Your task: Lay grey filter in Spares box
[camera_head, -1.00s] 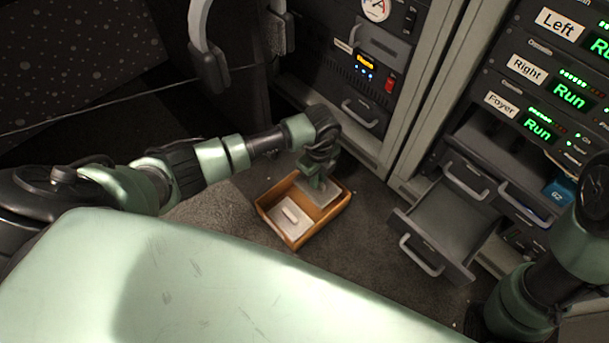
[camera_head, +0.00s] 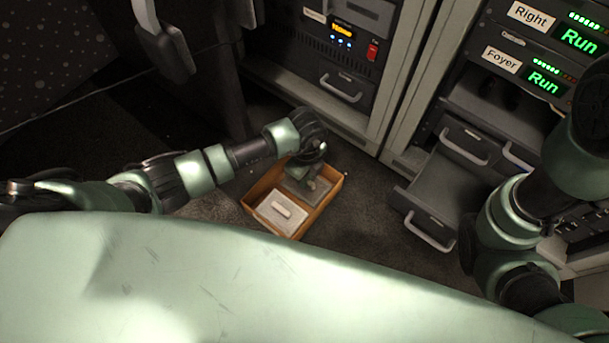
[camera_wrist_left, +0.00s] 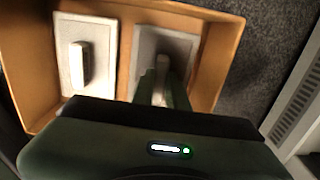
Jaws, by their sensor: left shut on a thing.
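The open orange-brown box (camera_head: 253,189) stands on the dark floor below the rack. It also shows in the left wrist view (camera_wrist_left: 224,52). A pale filter (camera_head: 270,216) with a bar handle lies flat in its near side, and on the left in the wrist view (camera_wrist_left: 97,35). My left gripper (camera_head: 312,178) reaches into the far side of the box. In the wrist view the gripper (camera_wrist_left: 162,85) is shut on the handle of the grey filter (camera_wrist_left: 150,42). The grey filter (camera_head: 295,188) is inside the box walls; whether it touches the bottom is unclear. My right gripper is out of view.
An open, empty-looking drawer (camera_head: 440,195) juts from the right-hand rack. Rack units with green Run displays (camera_head: 545,82) stand above it. A closed drawer (camera_head: 340,88) is in the left rack. Dark floor is clear between the box and the open drawer.

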